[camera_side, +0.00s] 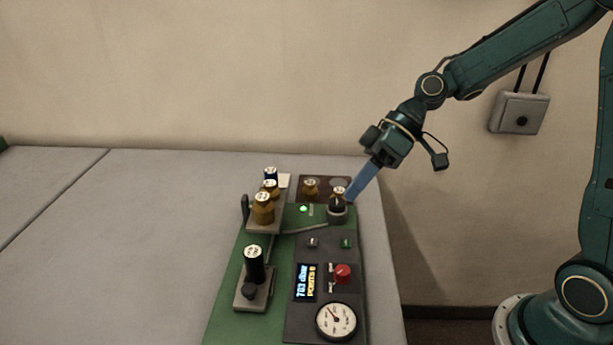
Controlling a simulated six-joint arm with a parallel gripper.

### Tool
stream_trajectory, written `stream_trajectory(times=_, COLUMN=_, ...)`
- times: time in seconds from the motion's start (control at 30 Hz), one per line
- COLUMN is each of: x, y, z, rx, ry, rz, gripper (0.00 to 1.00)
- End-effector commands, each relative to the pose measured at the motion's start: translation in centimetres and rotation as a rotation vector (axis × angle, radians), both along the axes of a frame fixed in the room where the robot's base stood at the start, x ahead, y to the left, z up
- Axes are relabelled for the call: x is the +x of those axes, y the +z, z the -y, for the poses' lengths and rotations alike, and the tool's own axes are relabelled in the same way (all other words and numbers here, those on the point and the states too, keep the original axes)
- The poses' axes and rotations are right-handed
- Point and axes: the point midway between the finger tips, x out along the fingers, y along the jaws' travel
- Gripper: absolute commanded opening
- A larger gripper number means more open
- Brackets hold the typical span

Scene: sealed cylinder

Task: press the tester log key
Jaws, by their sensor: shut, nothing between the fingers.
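The tester is a dark panel (325,257) on a green board. It has a small grey key (312,243) and a small green key (346,243) side by side. Their labels are too small to read, so I cannot tell which is the log key. Below are a lit display (306,282), a red knob (342,273) and a round dial gauge (336,320). My gripper (351,198) is shut, its blue fingers angled down to the left. The tips are beside a brass-topped cylinder in a dark socket (337,214), above and beyond the keys; contact is unclear.
Brass fittings (263,211) stand on a raised block left of the panel. A black cylinder (254,268) stands upright in a grey holder. A green light (304,209) glows. A brown tray (325,182) lies behind. The grey table (110,250) is clear at left.

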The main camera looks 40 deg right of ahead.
Motion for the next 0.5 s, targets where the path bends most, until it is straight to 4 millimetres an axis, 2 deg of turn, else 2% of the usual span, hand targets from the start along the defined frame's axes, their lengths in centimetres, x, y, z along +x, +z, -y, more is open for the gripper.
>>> stream_trajectory(times=0.27, x=0.0, y=-0.2, z=0.0, rx=-0.001, ry=0.000, rz=-0.001, gripper=0.00)
stream_trajectory(times=0.5, x=0.0, y=-1.3, z=0.0, rx=0.001, ry=0.000, rz=-0.003, gripper=0.00)
